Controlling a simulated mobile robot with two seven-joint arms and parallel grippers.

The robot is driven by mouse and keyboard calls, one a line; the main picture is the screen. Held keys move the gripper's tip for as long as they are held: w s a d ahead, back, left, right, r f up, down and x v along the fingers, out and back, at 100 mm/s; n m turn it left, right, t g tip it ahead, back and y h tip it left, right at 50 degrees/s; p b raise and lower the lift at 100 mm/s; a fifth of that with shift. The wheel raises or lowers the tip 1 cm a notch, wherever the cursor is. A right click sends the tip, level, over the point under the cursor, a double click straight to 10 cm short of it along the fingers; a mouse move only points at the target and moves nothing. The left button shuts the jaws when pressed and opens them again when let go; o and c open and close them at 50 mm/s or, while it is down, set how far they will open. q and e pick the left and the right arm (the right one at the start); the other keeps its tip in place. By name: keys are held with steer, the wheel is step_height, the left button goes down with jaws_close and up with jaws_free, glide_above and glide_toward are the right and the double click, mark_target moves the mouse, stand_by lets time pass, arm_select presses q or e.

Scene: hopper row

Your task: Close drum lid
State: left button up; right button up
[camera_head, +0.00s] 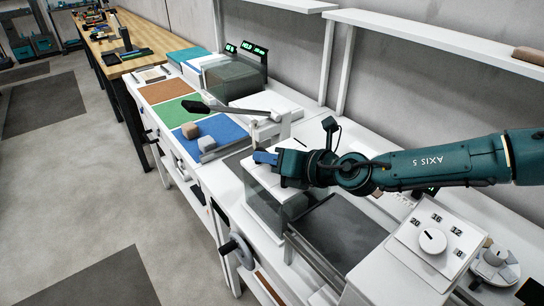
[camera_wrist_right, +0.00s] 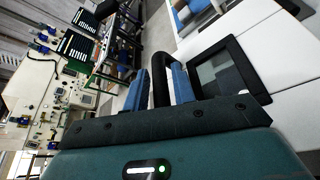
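I cannot clearly make out the drum lid. A clear-walled box (camera_head: 259,207) with a white top stands below my right gripper (camera_head: 265,157) in the head view. The gripper's blue fingertips are over the back of this box. In the right wrist view, a black curved bar (camera_wrist_right: 160,68) runs between the two blue fingers of my right gripper (camera_wrist_right: 160,88). The fingers stand apart, close on either side of it; contact cannot be made out. My left gripper is not in view.
A lever with a black grip (camera_head: 195,107) reaches left beyond my right gripper. A dial box (camera_head: 432,240) and a handwheel (camera_head: 237,250) are nearer. Brown, green and blue mats (camera_head: 184,110) lie on the far bench. A shelf (camera_head: 440,40) runs along the wall.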

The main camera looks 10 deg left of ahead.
steer(key=shift+o, duration=1)
